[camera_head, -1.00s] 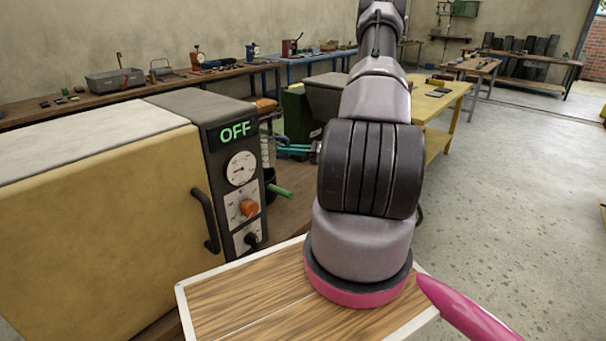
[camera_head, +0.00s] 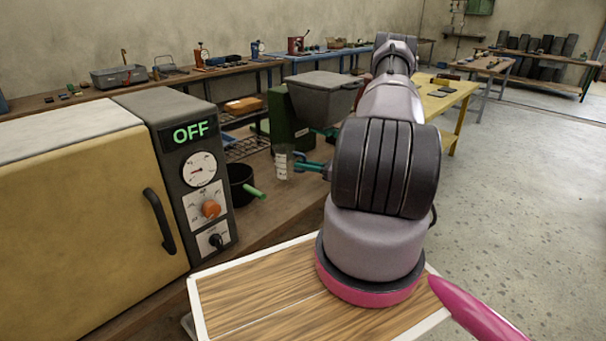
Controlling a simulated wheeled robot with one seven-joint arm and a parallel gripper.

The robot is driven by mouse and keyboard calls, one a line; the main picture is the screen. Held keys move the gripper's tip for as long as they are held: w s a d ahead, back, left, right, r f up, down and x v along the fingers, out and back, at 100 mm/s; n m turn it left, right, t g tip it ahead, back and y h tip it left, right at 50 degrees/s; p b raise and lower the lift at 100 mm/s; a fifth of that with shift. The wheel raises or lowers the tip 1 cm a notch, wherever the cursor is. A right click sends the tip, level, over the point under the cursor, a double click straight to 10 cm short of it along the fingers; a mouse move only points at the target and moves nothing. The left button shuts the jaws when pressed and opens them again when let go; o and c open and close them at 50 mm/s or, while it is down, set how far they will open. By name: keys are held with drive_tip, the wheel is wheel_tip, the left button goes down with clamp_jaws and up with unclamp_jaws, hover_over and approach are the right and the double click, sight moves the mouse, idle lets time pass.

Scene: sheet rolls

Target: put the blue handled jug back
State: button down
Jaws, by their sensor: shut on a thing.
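A small pale jug with dark scale marks (camera_head: 282,168) is in the head view, just right of the dark pot. My gripper (camera_head: 301,163) reaches in from the right with teal fingers and is shut on the jug's right side. The jug looks upright; the handle's blue cannot be told apart from the teal fingers. Whether its base touches the bench cannot be told. My arm fills the middle of the view and hides what lies right behind it.
A black pot with a green handle (camera_head: 241,187) stands on the wooden bench (camera_head: 275,206), beside the yellow oven (camera_head: 85,205) marked OFF. A green machine with a grey hopper (camera_head: 325,97) stands behind the jug. Some bench in front of the pot is bare.

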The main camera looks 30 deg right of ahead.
sight(303, 172)
drive_tip(key=shift+f, duration=1.55)
drive_tip(key=shift+f, duration=0.1)
drive_tip(key=c, duration=0.8)
unclamp_jaws()
drive_tip(key=shift+c, duration=0.2)
drive_tip(key=shift+a, duration=0.1)
